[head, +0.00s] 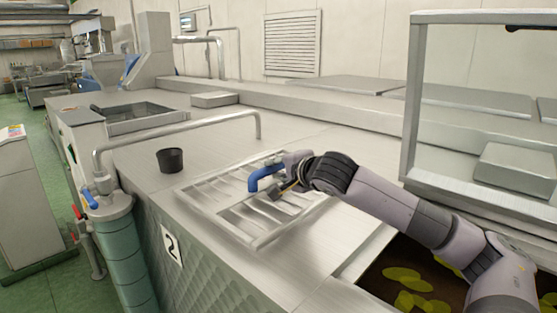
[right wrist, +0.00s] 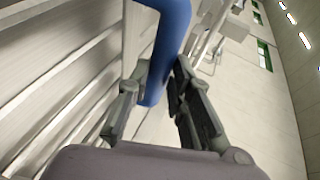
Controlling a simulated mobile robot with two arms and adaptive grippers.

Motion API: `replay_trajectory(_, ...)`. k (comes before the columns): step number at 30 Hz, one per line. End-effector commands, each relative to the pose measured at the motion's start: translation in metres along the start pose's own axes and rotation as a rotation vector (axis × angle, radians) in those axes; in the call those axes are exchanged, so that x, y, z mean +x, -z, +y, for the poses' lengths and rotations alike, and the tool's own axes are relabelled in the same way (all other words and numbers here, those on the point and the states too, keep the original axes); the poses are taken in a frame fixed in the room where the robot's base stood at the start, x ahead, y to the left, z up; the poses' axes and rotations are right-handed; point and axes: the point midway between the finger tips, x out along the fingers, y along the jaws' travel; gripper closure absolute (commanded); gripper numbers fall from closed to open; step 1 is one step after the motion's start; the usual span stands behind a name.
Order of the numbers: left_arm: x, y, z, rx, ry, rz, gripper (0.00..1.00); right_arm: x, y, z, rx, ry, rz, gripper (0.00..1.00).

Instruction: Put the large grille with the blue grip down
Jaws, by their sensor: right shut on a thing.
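The large grille (head: 200,212) is a pale metal frame with several bars. It is over the metal worktop, left of the open basin, and looks flat on the top or very close to it; I cannot tell whether it touches. Its blue grip (head: 262,175) rises from the far side of the frame. My right gripper (head: 279,186) is shut on the blue grip. In the right wrist view the blue grip (right wrist: 168,45) passes between the two fingers, with grille bars (right wrist: 62,72) to the left. My left gripper is not in view.
An open basin (head: 372,283) with dark contents and yellow-green discs lies at the lower right. A dark cup (head: 171,160) stands left of the grille, near a bent pipe (head: 180,128). A metal frame (head: 410,100) stands at right. The worktop behind the grille is clear.

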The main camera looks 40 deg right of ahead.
Motion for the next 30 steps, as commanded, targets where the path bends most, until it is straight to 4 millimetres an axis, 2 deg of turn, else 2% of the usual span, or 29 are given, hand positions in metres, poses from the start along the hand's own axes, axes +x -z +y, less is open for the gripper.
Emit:
replay_trajectory(13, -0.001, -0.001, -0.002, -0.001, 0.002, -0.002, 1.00, 0.002, 0.000, 0.007, -0.002, 0.012, 0.002, 1.00)
replay_trajectory(14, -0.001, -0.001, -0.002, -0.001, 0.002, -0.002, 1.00, 0.004, -0.001, 0.012, -0.001, 0.000, 0.001, 0.78)
replay_trajectory(15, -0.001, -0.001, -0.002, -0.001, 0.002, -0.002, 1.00, 0.004, -0.001, 0.012, -0.001, 0.000, 0.001, 0.75)
replay_trajectory(22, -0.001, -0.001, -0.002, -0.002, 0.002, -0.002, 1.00, 0.004, -0.001, 0.012, 0.000, 0.001, 0.001, 0.60)
replay_trajectory(30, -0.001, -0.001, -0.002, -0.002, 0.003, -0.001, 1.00, 0.004, -0.001, 0.011, 0.000, 0.001, 0.001, 0.60)
